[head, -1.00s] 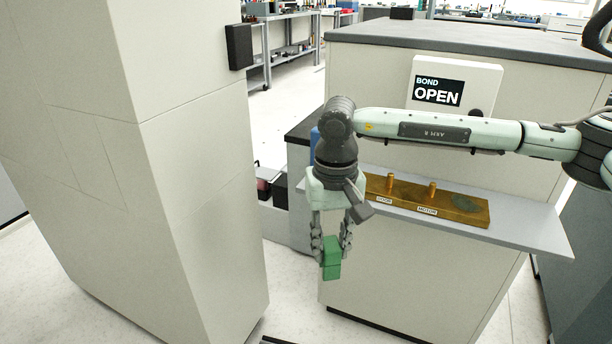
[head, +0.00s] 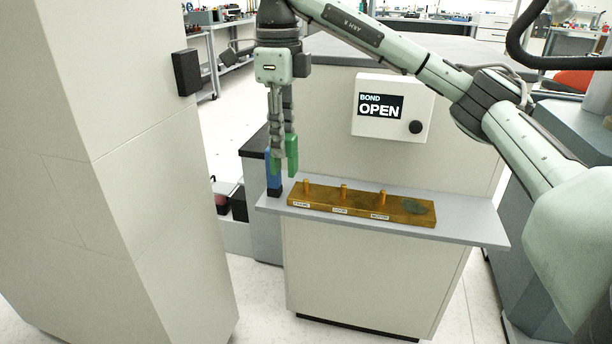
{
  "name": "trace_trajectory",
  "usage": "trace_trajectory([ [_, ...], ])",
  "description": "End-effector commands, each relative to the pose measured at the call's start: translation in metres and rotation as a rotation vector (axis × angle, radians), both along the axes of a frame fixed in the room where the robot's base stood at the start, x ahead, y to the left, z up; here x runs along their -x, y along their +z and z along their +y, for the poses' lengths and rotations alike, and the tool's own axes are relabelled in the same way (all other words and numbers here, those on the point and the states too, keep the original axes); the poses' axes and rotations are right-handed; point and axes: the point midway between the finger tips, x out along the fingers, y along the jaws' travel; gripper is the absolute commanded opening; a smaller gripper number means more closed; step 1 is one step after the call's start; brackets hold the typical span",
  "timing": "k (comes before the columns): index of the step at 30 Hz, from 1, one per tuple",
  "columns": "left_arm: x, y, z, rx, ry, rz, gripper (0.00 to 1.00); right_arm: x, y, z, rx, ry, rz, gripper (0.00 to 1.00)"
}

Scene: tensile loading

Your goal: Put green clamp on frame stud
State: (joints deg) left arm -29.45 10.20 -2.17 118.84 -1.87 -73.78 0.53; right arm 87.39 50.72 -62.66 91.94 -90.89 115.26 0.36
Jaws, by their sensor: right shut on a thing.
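My right gripper (head: 283,148) points down, shut on the green clamp (head: 291,156). The clamp is held upright above the left end of the shelf, and the fingers partly cover it. The frame stud (head: 306,187) is a short copper-coloured peg at the left end of a yellow-brown block (head: 362,204), above a label that seems to read FRAME. In the picture the clamp is a little up and left of this stud, apart from it. My left gripper is out of view.
Two more pegs, a middle one (head: 343,192) and the motor stud (head: 382,198), stand on the block beside a grey-green patch. A blue object (head: 273,178) is close left of the clamp. A white BOND OPEN box (head: 392,110) is behind. The shelf (head: 470,221) is bare at right.

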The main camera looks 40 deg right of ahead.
Motion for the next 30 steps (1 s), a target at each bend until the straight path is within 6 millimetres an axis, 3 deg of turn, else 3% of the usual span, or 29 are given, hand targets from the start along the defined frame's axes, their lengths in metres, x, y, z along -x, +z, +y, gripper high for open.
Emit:
trace_trajectory([
  [6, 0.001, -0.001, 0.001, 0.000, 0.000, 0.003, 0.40, -0.025, -0.031, -0.045, 0.000, -0.005, 0.005, 0.00],
  [12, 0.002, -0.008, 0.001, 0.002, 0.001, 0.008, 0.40, -0.044, -0.053, -0.075, 0.001, 0.000, 0.003, 0.00],
  [20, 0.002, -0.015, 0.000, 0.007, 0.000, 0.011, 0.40, -0.050, -0.068, -0.086, 0.001, 0.004, 0.002, 0.00],
  [27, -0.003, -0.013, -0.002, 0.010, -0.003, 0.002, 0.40, -0.050, -0.100, -0.086, 0.001, 0.003, 0.002, 0.00],
  [30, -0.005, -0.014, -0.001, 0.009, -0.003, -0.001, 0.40, -0.050, -0.101, -0.085, 0.001, 0.003, -0.001, 0.00],
])
